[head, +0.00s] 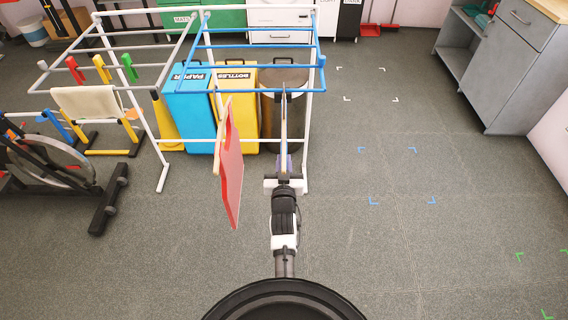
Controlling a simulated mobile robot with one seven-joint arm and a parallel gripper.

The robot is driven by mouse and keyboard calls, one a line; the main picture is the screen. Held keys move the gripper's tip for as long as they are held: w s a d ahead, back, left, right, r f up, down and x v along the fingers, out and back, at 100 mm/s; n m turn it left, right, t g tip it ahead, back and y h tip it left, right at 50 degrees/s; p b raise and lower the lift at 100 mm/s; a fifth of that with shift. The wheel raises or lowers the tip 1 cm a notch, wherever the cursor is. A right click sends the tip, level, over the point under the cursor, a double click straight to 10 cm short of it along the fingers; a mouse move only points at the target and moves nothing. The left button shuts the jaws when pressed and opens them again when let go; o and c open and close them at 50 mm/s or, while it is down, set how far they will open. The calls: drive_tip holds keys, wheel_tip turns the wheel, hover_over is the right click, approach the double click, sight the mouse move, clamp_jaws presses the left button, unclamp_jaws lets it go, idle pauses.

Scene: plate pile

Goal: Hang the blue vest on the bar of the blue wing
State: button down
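The blue wing (262,46) of the drying rack stands ahead as a frame of blue bars on white legs. A thin upright piece with a tan edge (284,122) shows nearly edge-on below its right part. A little blue-purple shows low on this piece, which may be the blue vest; its face is hidden. The top of the piece reaches the height of the blue front bar; I cannot tell whether it rests on it. My gripper (284,180) is right at its lower end. The fingertips are too small and covered to show whether they are closed.
A red garment (231,170) with a tan upper edge hangs to the left. Blue (190,110), yellow (237,75) and brown (285,75) bins stand behind the rack. An exercise bike (55,165) is at left. A grey cabinet (505,65) is at right. The right floor is clear.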

drive_tip(key=shift+f, duration=0.1)
drive_tip(key=c, duration=1.3)
unclamp_jaws()
drive_tip(key=shift+f, duration=0.1)
